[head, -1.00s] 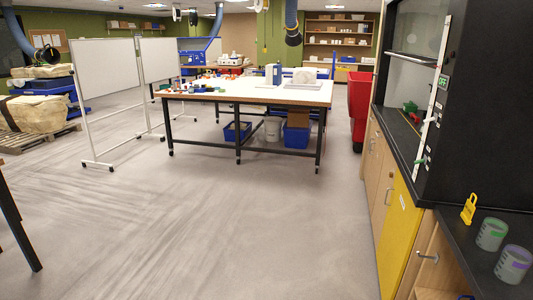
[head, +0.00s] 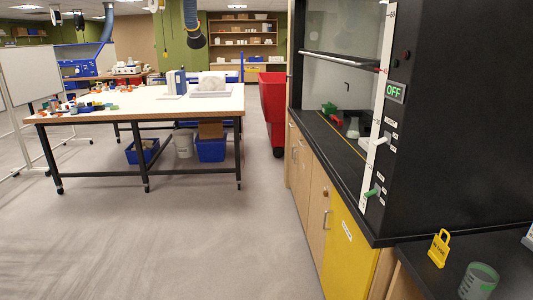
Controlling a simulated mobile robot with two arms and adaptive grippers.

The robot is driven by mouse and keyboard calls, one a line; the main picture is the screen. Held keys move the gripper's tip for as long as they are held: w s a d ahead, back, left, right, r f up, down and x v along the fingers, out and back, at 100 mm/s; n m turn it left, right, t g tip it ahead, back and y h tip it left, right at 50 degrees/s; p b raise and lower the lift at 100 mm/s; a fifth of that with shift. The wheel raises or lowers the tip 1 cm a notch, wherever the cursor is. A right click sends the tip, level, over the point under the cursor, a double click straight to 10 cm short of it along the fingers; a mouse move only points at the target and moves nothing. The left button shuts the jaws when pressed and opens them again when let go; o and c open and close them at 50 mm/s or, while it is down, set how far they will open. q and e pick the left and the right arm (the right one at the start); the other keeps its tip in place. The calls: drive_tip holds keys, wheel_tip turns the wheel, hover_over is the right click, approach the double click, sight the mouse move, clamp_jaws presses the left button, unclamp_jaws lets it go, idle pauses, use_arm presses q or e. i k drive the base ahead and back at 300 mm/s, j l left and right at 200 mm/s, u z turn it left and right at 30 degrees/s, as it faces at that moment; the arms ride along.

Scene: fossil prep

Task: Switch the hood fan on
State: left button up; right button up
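The fume hood (head: 455,120) stands at the right, a black cabinet with a glass sash (head: 345,30) that is partly raised. A small display (head: 396,92) on its front post reads OFF in green. Below the display are small labels, a white switch or handle (head: 382,140) and a green-handled valve (head: 372,192). Two small round buttons or lights (head: 405,54) sit above the display. Which control is the fan switch I cannot tell at this size. Neither of my grippers is in view.
The floor in front is clear.

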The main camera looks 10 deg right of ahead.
sight(371, 192)
drive_tip(key=i+j, duration=0.15)
drive_tip(key=i, duration=1.1)
